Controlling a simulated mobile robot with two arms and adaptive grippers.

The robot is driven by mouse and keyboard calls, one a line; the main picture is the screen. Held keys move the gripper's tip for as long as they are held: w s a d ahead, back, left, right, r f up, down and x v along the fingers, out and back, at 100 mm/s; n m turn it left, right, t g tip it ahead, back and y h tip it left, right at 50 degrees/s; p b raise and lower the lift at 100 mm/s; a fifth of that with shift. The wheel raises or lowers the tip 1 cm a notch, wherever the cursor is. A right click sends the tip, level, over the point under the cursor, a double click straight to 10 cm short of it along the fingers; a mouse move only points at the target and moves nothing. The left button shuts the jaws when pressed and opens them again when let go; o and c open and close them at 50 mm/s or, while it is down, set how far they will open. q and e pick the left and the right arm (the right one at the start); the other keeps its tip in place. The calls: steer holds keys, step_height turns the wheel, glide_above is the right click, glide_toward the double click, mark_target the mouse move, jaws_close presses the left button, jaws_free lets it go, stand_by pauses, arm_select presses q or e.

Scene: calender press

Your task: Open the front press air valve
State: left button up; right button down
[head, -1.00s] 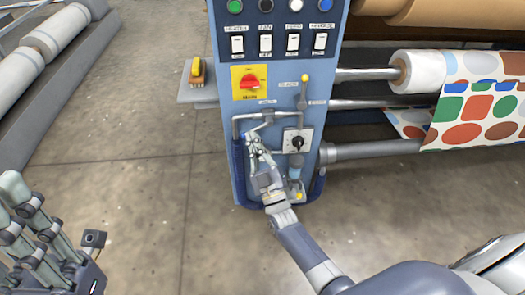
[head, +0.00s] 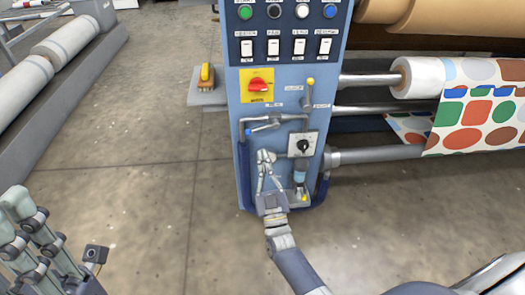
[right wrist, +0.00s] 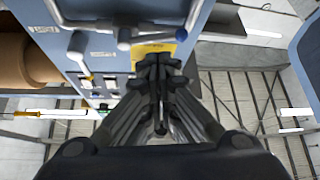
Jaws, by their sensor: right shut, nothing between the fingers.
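The blue control panel (head: 240,90) stands in front of me. On its lower left a grey pipe carries a valve handle (head: 263,124), a short lever lying nearly level with a blue tip at its left end. I cannot read the small label above it. My right gripper (head: 266,156) is shut and empty just below the handle, apart from it as far as I can tell. In the right wrist view its fingers (right wrist: 158,70) are together, with the pipe (right wrist: 124,38) to the upper left. My left gripper (head: 32,232) is at the lower left, partly cut off, away from the panel.
A red rotary switch (head: 258,86) on a yellow plate sits above the handle. A black knob (head: 303,146) and yellow-tipped levers (head: 310,82) are to the right. A side shelf (head: 207,98) holds a yellow-topped brush.

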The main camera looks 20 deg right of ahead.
steer(key=d+v, duration=0.1)
steer(key=v, duration=0.6)
steer(key=shift+s+a+f+p, duration=0.2)
steer(key=shift+a+f+p, duration=0.1)
steer(key=shift+f+p, duration=0.05)
